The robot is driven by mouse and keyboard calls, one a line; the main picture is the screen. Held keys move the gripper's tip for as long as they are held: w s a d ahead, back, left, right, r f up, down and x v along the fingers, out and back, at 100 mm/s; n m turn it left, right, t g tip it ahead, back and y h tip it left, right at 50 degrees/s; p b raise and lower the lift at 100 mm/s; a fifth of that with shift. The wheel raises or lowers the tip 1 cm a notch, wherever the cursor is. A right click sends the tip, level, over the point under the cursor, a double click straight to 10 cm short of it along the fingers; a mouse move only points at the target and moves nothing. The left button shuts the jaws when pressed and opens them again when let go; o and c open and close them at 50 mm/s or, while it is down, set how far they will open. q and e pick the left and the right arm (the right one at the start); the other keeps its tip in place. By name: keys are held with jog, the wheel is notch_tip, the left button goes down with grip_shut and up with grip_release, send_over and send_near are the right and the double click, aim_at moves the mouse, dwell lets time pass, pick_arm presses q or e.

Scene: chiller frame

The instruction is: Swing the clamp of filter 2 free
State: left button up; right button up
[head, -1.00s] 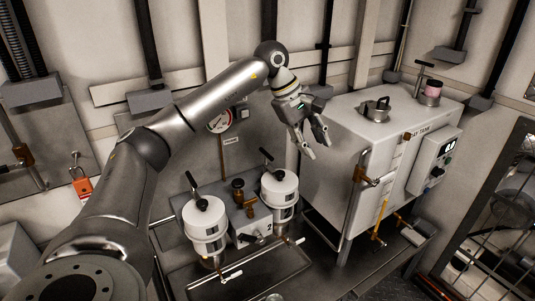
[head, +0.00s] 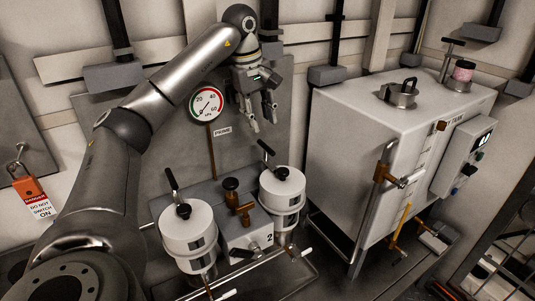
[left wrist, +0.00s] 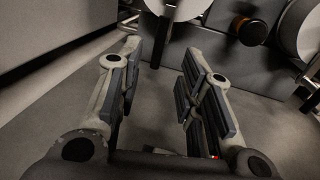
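Two white filter housings stand side by side on a grey block. The right one (head: 282,200), beside the numeral 2, has a white lid with a black-handled clamp (head: 268,150) across its top, the handle sticking up and left. A small white-tipped lever (head: 302,245) is low at its right. My left gripper (head: 262,122) is open and empty, fingers down, above this lid and apart from it in the picture. In the left wrist view the open fingers (left wrist: 160,60) have nothing between them; parts of white housings show at the top edge. My right gripper is out of view.
The left filter housing (head: 189,240) has a similar black handle. A dark knob (head: 231,184) and brass valve sit between the housings. A pressure gauge (head: 207,104) is on the wall panel behind. A large white tank (head: 350,140) stands right, with pipes on its front.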

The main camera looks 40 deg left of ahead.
aim_at(267, 147)
pick_arm(q)
jog(key=f, duration=0.3)
jog(key=w+f, duration=0.1)
jog(key=f, duration=0.3)
jog(key=w+f, duration=0.1)
jog(key=f, duration=0.2)
jog(key=shift+d+f, duration=0.3)
grip_shut()
